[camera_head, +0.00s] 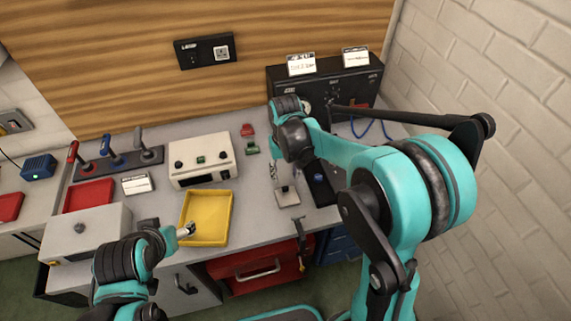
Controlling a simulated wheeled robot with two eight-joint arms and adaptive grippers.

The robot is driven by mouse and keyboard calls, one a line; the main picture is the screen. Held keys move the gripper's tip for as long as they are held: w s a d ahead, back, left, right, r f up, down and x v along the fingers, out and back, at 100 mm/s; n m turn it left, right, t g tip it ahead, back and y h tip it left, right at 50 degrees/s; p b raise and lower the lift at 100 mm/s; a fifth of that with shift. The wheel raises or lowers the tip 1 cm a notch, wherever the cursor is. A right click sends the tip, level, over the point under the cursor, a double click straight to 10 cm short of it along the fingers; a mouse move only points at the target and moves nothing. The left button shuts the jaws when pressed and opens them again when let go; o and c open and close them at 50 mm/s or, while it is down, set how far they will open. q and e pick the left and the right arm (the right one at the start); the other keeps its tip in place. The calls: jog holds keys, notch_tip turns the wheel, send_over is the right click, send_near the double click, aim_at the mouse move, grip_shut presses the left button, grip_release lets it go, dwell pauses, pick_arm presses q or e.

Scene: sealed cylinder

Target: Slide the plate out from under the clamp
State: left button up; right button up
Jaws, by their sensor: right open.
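A light grey plate-like piece (287,197) lies near the front edge of the bench, in the right half of the view. I cannot make out for certain which part there is the clamp. My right gripper (281,172) hangs down from its wrist just above and behind this grey piece. It is open, but the arm and the small size hide whether it touches anything. My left gripper (187,230) is at the front edge of the yellow tray (190,240), low over the bench. Whether its fingers are apart cannot be seen.
A cream control box (201,160) stands behind the yellow tray. A black panel box (350,88) is at the back right. A red drawer (235,268) is below the bench edge.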

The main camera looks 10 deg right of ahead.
jog(key=shift+r, duration=2.35)
jog(key=s+d+f+t+b, duration=0.1)
jog(key=s+d+t+b, duration=0.1)
jog(key=s, duration=0.6)
jog(key=s+d+t+b, duration=0.2)
jog(key=s+t+b, duration=0.1)
jog(key=s+t, duration=0.2)
jog(key=s, duration=0.2)
jog(key=shift+s+d+f, duration=0.15)
jog(key=shift+s+f, duration=0.25)
